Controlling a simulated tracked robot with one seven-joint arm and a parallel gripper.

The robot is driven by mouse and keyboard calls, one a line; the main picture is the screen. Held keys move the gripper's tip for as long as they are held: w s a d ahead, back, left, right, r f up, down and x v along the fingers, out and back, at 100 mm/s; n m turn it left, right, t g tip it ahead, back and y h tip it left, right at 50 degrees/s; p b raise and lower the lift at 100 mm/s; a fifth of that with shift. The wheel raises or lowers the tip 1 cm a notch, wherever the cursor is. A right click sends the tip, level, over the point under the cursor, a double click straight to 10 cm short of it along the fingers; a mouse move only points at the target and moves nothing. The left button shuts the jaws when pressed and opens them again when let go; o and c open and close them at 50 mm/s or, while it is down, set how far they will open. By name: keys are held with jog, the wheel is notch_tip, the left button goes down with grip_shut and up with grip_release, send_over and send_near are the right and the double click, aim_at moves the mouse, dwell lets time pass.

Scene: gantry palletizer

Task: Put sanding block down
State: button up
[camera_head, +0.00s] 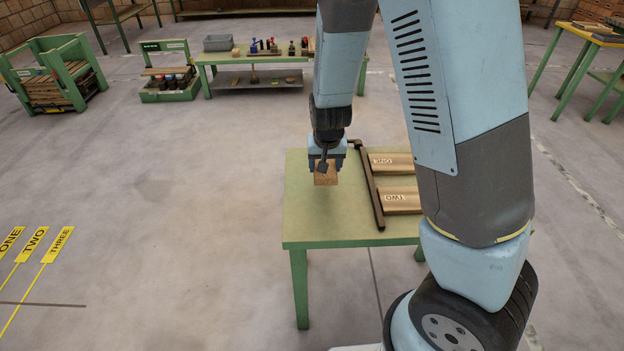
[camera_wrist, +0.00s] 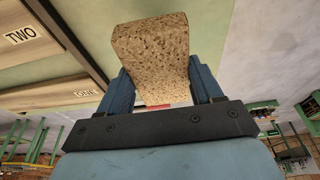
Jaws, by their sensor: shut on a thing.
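The sanding block (camera_head: 326,174) is a tan, speckled block. My gripper (camera_head: 325,160) is shut on it, above the left part of a green table (camera_head: 310,220). In the wrist view the block (camera_wrist: 152,55) sits between the two blue fingers of my gripper (camera_wrist: 165,90). The green tabletop shows beyond it. I cannot tell whether the block touches the tabletop or hangs a little above it.
Wooden boards marked ONE (camera_head: 391,163) and TWO (camera_head: 400,200) lie on the table's right side, beside a dark bar (camera_head: 367,185). The table's front left is bare.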

send_over(313, 185)
jog(key=s, duration=0.1)
notch_tip(313, 185, down, 6)
jog(key=shift+r, duration=0.15)
jog(key=shift+f, duration=1.45)
jog(key=shift+s, duration=0.1)
jog(key=o, duration=1.1)
